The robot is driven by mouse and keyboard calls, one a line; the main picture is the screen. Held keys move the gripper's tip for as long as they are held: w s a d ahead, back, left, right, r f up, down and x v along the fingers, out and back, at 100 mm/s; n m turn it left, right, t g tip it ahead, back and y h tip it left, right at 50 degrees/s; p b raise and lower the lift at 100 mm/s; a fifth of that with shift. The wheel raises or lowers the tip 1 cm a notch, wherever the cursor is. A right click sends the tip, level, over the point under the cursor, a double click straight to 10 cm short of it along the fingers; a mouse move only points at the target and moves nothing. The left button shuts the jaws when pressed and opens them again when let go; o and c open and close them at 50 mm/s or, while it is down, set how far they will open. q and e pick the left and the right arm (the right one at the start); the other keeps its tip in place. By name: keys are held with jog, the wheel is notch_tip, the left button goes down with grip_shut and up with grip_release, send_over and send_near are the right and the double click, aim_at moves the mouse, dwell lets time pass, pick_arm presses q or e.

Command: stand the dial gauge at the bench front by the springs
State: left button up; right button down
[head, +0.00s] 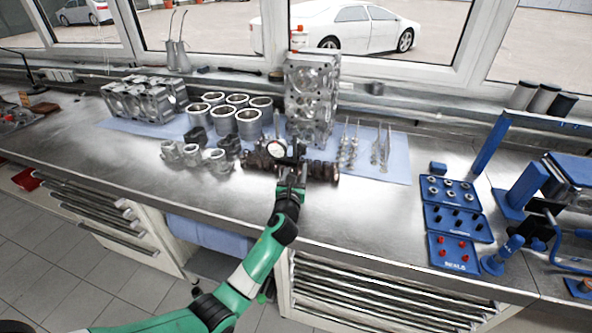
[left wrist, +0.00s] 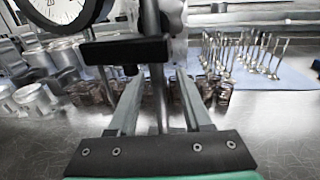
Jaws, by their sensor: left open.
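The dial gauge has a round white face (head: 276,149) in the head view, just beyond my left gripper (head: 290,167). In the left wrist view its dial (left wrist: 55,8) is cut off at the top left, and a dark clamp block (left wrist: 122,50) joins its upright metal post (left wrist: 157,90). The post stands between the two fingers of my left gripper (left wrist: 158,98), which are open. The gauge's base is hidden. Brown springs (head: 322,171) stand beside the gripper at the mat's front edge, and also show in the left wrist view (left wrist: 216,91). My right gripper is not in view.
Valves (head: 350,146) stand right of the springs on a blue mat (head: 397,163). Pistons (head: 194,156) and cylinder liners (head: 223,120) stand left, an engine block (head: 312,95) behind. Blue trays (head: 455,218) lie at right. The steel bench front (head: 365,215) is clear.

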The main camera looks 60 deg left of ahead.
pick_arm(q)
jog(key=p+v, duration=0.4)
jog(key=v, duration=0.7)
jog(key=shift+s+d+r, duration=0.15)
jog(key=shift+d+r, duration=0.05)
jog(key=shift+d, duration=0.05)
